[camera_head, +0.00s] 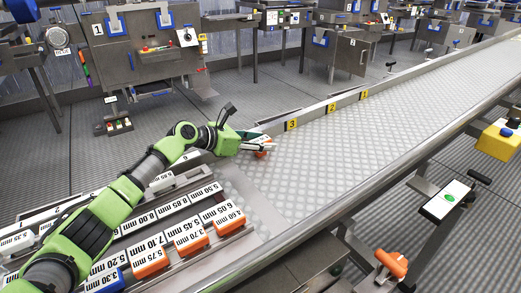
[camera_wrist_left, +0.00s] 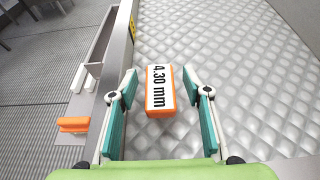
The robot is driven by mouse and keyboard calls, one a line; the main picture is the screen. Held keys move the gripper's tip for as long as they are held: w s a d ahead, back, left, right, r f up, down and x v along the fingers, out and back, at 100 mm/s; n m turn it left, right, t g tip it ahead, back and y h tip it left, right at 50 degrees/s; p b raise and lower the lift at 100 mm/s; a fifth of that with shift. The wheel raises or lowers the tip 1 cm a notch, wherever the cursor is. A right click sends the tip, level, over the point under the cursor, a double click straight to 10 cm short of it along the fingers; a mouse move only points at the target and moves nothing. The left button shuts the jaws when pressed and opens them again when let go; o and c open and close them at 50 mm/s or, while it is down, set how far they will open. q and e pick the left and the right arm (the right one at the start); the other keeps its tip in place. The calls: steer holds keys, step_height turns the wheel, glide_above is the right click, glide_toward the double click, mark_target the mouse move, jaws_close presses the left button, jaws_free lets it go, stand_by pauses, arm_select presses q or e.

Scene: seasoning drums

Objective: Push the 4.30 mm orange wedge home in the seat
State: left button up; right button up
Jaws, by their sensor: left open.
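The orange wedge (camera_wrist_left: 160,90) with a white "4.30 mm" label lies on the quilted metal surface in the left wrist view. In the head view its orange side (camera_head: 262,154) shows partly behind the fingers. My left gripper (camera_wrist_left: 158,74) is open, with one teal finger on each side of the wedge and gaps between. In the head view the left gripper (camera_head: 262,143) is low over the near left part of the conveyor. I cannot make out for certain which part is the seat. My right gripper is not in view.
A metal rail (camera_wrist_left: 118,82) runs left of the wedge, with another orange piece (camera_wrist_left: 73,125) beyond it. In the head view, rows of labelled blocks (camera_head: 187,238) stand at lower left. The quilted conveyor (camera_head: 335,145) is clear to the right.

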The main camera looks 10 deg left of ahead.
arm_select(q)
jaws_close()
steer(key=shift+r, duration=0.1)
